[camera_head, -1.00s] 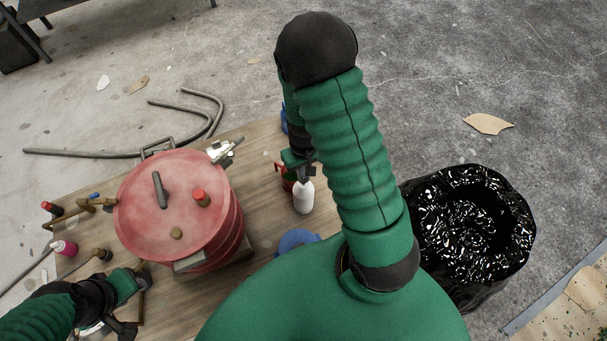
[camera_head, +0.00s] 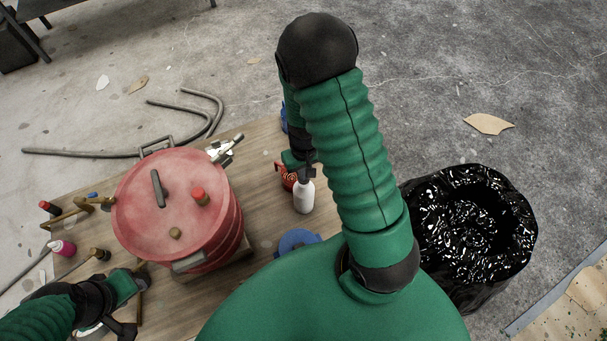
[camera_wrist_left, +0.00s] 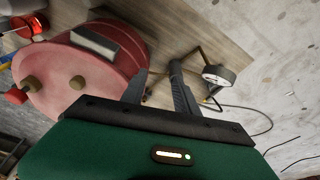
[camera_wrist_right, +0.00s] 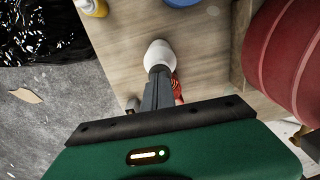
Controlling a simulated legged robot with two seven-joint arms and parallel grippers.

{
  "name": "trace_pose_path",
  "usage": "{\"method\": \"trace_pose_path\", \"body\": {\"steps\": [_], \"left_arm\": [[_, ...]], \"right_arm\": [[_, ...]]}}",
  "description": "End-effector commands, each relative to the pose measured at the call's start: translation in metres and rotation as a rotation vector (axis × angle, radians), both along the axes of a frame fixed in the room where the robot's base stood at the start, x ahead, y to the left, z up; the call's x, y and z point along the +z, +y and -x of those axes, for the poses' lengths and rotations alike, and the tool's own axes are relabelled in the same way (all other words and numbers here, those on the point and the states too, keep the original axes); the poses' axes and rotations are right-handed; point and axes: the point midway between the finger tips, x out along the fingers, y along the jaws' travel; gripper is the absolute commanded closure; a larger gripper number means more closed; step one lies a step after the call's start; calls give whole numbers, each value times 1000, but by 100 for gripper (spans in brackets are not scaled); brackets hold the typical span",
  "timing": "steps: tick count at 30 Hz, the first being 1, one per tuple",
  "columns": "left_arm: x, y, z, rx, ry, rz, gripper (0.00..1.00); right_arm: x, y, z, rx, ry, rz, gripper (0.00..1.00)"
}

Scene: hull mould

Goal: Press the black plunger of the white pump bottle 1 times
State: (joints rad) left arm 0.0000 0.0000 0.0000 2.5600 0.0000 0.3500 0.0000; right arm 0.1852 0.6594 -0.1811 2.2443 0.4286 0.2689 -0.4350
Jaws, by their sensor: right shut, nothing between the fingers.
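The white pump bottle (camera_head: 304,197) stands upright on the wooden table, right of the red drum. Its white body also shows in the right wrist view (camera_wrist_right: 159,54), just beyond my fingertips. My right gripper (camera_head: 307,172) is shut and empty, with its fingers pointing down at the bottle's top; it shows in the right wrist view (camera_wrist_right: 160,72) too. The black plunger is hidden by the dark fingers, so I cannot tell whether they touch it. My left gripper (camera_wrist_left: 158,80) is open and empty, beside the drum at the table's lower left.
The red drum (camera_head: 170,205) fills the table's middle. A red item (camera_head: 286,176) sits close behind the bottle, and a blue round object (camera_head: 297,241) lies in front. A pressure gauge (camera_wrist_left: 219,75) is near my left gripper. A black bag-lined bin (camera_head: 470,235) stands at right.

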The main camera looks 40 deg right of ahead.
Motion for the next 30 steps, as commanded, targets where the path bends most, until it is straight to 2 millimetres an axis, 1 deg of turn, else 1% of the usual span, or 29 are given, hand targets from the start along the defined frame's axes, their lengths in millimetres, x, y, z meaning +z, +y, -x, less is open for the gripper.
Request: {"method": "trace_pose_path", "body": {"steps": [5,10,11,14,22,30], "left_arm": [[-2,0,0,0,0,0,64],[-10,0,0,0,0,0,64],[-9,0,0,0,0,0,64],[-5,0,0,0,0,0,64],[20,0,0,0,0,0,64],[18,0,0,0,0,0,64]], "right_arm": [[-2,0,0,1,0,0,100],[-12,0,0,1,1,-1,100],[-11,0,0,1,1,-1,100],[-6,1,0,2,1,-1,100],[21,0,0,2,0,0,100],[19,0,0,2,0,0,100]]}}
